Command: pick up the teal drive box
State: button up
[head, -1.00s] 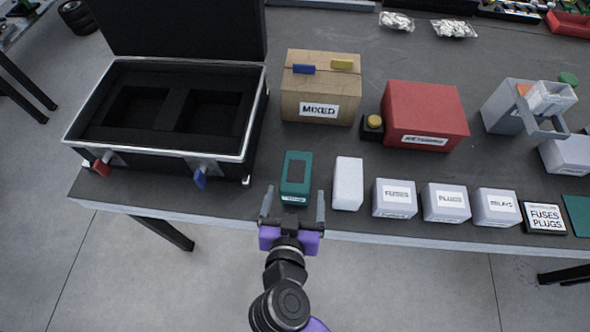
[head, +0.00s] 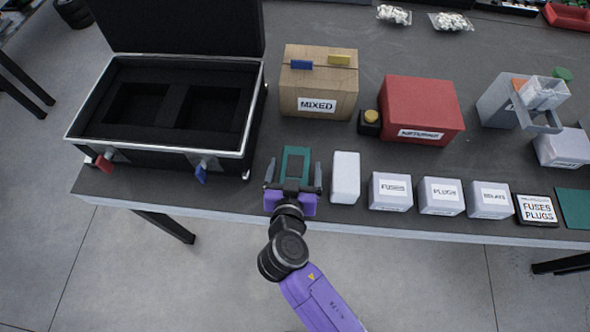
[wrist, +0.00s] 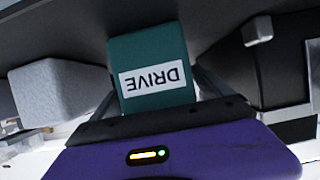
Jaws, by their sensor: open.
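The teal drive box (head: 296,156) stands near the front edge of the dark table, left of a plain white box. In the head view its lower part is hidden by my gripper (head: 293,172). My gripper is open, with one finger on the left and one on the right of the teal box. In the wrist view the teal box (wrist: 152,68), with its white DRIVE label upside down, sits between the spread fingers (wrist: 155,92). I cannot tell whether either finger touches it.
A plain white box (head: 345,178) stands close to the right, followed by labelled white boxes (head: 390,192). An open black case (head: 160,158) lies to the left. A cardboard MIXED box (head: 318,80) and a red box (head: 422,108) stand behind.

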grip_shut()
jog(key=shift+r, duration=0.1)
dwell(0.3)
